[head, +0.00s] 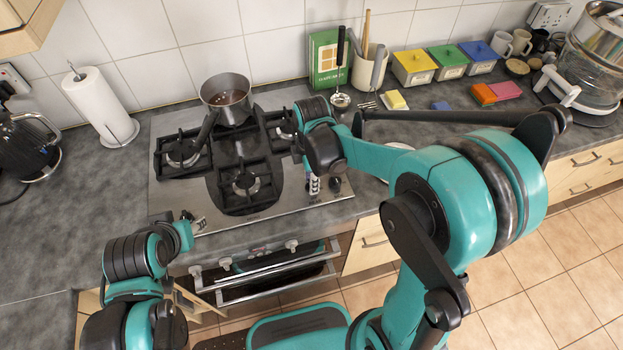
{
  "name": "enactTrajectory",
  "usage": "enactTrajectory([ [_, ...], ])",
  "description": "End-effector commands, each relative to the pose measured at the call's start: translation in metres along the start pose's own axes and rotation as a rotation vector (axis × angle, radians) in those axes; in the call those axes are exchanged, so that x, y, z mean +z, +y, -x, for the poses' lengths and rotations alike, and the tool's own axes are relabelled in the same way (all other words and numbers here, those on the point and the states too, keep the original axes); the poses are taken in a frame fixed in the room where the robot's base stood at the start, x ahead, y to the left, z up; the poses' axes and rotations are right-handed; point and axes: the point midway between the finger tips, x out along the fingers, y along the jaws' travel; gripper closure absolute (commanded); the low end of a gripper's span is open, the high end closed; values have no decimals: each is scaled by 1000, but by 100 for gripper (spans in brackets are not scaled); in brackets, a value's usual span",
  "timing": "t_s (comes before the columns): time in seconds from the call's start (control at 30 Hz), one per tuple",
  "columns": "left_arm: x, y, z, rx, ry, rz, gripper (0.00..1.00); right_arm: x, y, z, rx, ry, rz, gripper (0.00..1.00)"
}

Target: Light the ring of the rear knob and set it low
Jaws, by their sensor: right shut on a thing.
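The steel gas hob (165,207) has black pan supports and burners set into the grey worktop. A black knob (335,184) shows near its right front edge. My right gripper (314,186) points down at the hob's right side, just left of this knob. It is shut on a knob that its fingers and my arm mostly hide; I cannot tell its setting. A saucepan (227,98) with something brownish inside stands on the rear burner. I see no flame at any burner. My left gripper (193,222) is low at the hob's front left edge; its jaws are too small to read.
A paper towel roll (98,102) and a black kettle (28,143) stand left of the hob. A green box (330,58), a utensil pot (367,72), colored tins and sponges are behind and right. The oven door below has a bar handle (275,273).

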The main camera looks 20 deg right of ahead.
Motion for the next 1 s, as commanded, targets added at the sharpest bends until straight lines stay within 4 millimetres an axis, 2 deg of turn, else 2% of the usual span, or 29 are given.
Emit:
enactTrajectory([
  [0.53,0,0,0,0,0,0,58,0,0,0,0,0,25,99],
  [0.57,0,0,0,0,0,0,58,0,0,0,0,0,25,65],
  [0.6,0,0,0,0,0,0,58,0,0,0,0,0,25,54],
  [0.63,0,0,0,0,0,0,58,0,0,0,0,0,25,48],
  [1.0,0,0,0,0,0,0,58,0,0,5,0,0,25,48],
])
